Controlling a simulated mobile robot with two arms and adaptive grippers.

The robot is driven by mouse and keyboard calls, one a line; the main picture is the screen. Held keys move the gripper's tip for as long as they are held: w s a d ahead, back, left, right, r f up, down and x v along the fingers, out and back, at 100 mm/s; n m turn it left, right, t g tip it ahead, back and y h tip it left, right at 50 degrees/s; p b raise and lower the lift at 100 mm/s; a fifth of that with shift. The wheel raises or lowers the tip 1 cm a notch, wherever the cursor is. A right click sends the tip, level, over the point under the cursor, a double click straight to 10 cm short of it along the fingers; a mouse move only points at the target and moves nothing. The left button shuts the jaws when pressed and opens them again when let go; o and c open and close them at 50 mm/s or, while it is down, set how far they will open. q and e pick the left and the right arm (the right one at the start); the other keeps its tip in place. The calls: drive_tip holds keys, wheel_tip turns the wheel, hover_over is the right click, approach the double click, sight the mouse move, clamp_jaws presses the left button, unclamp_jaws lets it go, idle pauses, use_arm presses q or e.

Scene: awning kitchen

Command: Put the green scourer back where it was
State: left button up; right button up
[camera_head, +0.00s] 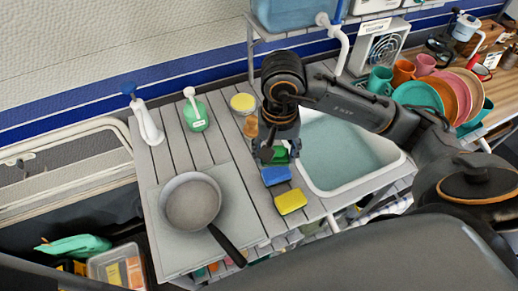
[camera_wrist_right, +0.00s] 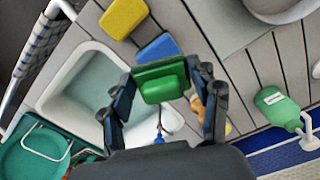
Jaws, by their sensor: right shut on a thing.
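The green scourer (camera_wrist_right: 162,80) is between the fingers of my right gripper (camera_wrist_right: 165,84) in the right wrist view. In the head view my right gripper (camera_head: 272,156) points down at the sink's left edge, and only part of the scourer (camera_head: 280,155) shows beside the fingers. I cannot tell whether the scourer touches the counter. A blue sponge (camera_head: 275,175) lies just in front of it, and a yellow sponge (camera_head: 291,202) lies further forward in the same row. Both also show in the right wrist view, blue (camera_wrist_right: 157,50) and yellow (camera_wrist_right: 123,17). My left gripper is not in view.
The white sink basin (camera_head: 398,165) is right of the sponges. A frying pan (camera_head: 191,203) sits on a grey board at left. A green soap bottle (camera_head: 195,115), a blue-topped white bottle (camera_head: 148,122) and a yellow-topped tub (camera_head: 242,103) stand behind.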

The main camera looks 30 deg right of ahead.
drive_tip(key=w+f, duration=0.2)
drive_tip(key=w+d+f+p, duration=0.1)
drive_tip(key=w+f, duration=0.1)
drive_tip(key=w, duration=0.1)
drive_tip(key=w+f+p, duration=0.1)
drive_tip(key=w+f, duration=0.1)
drive_tip(key=shift+w+d+f, duration=0.15)
drive_tip(key=shift+w+f, duration=0.3)
drive_tip(key=shift+f, duration=0.05)
wheel_tip(320, 180, down, 3)
drive_tip(key=shift+w+r+p, duration=0.1)
drive_tip(key=shift+p, duration=0.85)
drive_tip(key=shift+d+f, duration=0.1)
drive_tip(key=shift+f, duration=0.15)
drive_tip(key=shift+f+b, duration=0.25)
drive_tip(key=shift+b, duration=0.1)
drive_tip(key=o, duration=1.1)
drive_tip(key=shift+r, duration=0.1)
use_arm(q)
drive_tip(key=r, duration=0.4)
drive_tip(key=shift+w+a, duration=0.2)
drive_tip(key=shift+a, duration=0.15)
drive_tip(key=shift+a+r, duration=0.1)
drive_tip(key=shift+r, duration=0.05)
use_arm(e)
drive_tip(key=shift+r, duration=0.1)
